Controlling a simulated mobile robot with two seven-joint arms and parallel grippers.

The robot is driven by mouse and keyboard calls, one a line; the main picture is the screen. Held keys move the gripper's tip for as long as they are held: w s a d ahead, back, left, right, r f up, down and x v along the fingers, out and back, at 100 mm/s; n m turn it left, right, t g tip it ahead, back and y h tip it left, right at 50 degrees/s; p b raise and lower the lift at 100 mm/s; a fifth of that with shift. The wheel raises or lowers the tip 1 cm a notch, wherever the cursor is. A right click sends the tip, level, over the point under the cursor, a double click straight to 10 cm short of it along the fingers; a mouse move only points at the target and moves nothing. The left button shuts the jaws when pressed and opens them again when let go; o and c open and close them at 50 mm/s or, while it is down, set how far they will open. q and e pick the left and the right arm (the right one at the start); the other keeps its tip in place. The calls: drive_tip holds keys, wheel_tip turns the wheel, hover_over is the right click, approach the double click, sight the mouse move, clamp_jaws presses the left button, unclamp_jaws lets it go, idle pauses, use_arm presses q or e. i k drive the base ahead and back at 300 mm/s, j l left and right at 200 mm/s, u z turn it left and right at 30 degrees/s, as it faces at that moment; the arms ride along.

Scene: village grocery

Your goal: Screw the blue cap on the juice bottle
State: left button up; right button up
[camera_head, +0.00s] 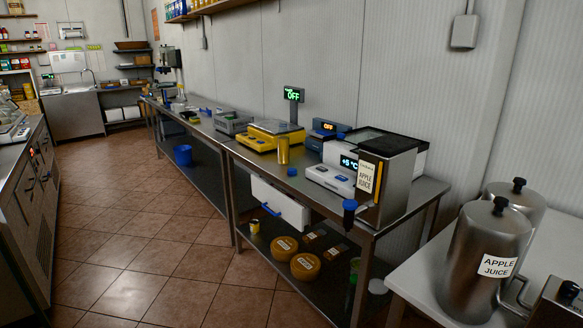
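A small blue cap-like piece (292,171) lies on the steel counter near its front edge. Just behind it stands an upright amber cylinder (283,151), which may be the juice bottle; its neck is too small to make out. They stand apart. A dark blue piece (350,205) shows at the counter's front right corner, below a steel dispenser (398,190) labelled apple juice; I cannot tell what it is. Neither of my grippers is in view.
A yellow scale (262,137), a white device with a display (328,180) and a grey crate (232,122) crowd the counter. Apple juice canisters (484,262) stand on a white table at right. The tiled floor (150,250) is clear.

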sight(283, 135)
drive_tip(key=i+j+z, duration=0.1)
drive_tip(key=i+j, duration=0.25)
drive_tip(key=i, duration=0.15)
drive_tip(key=i+j+z, duration=0.15)
drive_tip(key=i+j, duration=0.2)
drive_tip(key=i+j+z, duration=0.1)
drive_tip(key=i+j, duration=0.35)
drive_tip(key=i+j+z, duration=0.15)
drive_tip(key=i+j, duration=0.3)
drive_tip(key=i+j+z, duration=0.1)
drive_tip(key=i+j, duration=0.4)
drive_tip(key=i+j+z, duration=0.15)
drive_tip(key=i+j, duration=0.3)
drive_tip(key=i+j+z, duration=0.1)
drive_tip(key=i+j, duration=0.25)
drive_tip(key=j, duration=0.35)
